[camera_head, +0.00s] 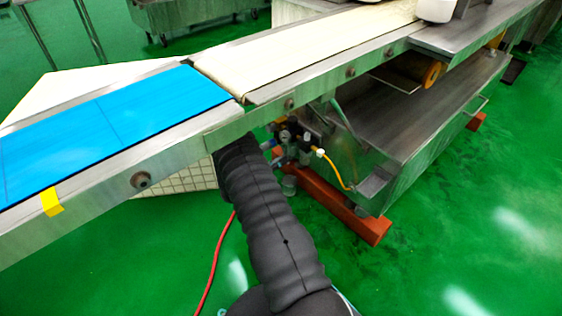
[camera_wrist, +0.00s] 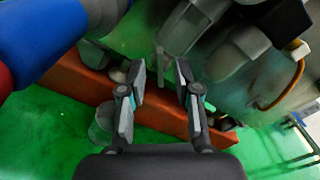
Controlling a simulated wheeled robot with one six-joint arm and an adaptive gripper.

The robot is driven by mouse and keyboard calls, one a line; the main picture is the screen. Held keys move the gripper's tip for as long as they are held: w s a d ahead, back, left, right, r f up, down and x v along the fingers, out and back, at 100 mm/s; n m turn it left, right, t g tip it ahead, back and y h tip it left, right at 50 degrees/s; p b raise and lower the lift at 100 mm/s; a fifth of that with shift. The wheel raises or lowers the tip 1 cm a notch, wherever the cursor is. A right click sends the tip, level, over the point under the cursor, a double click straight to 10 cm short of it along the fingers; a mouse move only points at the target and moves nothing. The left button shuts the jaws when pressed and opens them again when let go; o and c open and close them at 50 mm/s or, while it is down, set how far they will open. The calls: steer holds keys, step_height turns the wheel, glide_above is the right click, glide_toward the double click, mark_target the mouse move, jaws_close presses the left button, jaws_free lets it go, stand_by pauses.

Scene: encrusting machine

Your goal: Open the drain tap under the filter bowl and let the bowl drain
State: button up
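A cluster of dark fittings, the air unit (camera_head: 292,138), hangs under the conveyor in the head view; its bowl and tap cannot be told apart there. In the wrist view, a greenish see-through bowl (camera_wrist: 135,38) fills the top middle. A thin grey piece (camera_wrist: 160,54), seemingly the drain tap, hangs just beyond the gap between my fingers. My gripper (camera_wrist: 160,80) is open and empty, one finger on each side of that line. I cannot tell whether either finger touches the piece. In the head view my gripper is hidden behind my arm and the conveyor.
A clear cup (camera_wrist: 102,122) stands low at left, beside an orange beam (camera_wrist: 75,82). A blue part (camera_wrist: 45,35) and a grey fitting (camera_wrist: 240,52) crowd the sides. The conveyor frame (camera_head: 180,148) passes over my arm. Green floor is free in front.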

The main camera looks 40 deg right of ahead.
steer(key=shift+d, duration=0.5)
jaws_close()
steer(key=shift+m+b, duration=1.6)
steer(key=shift+m, duration=0.7)
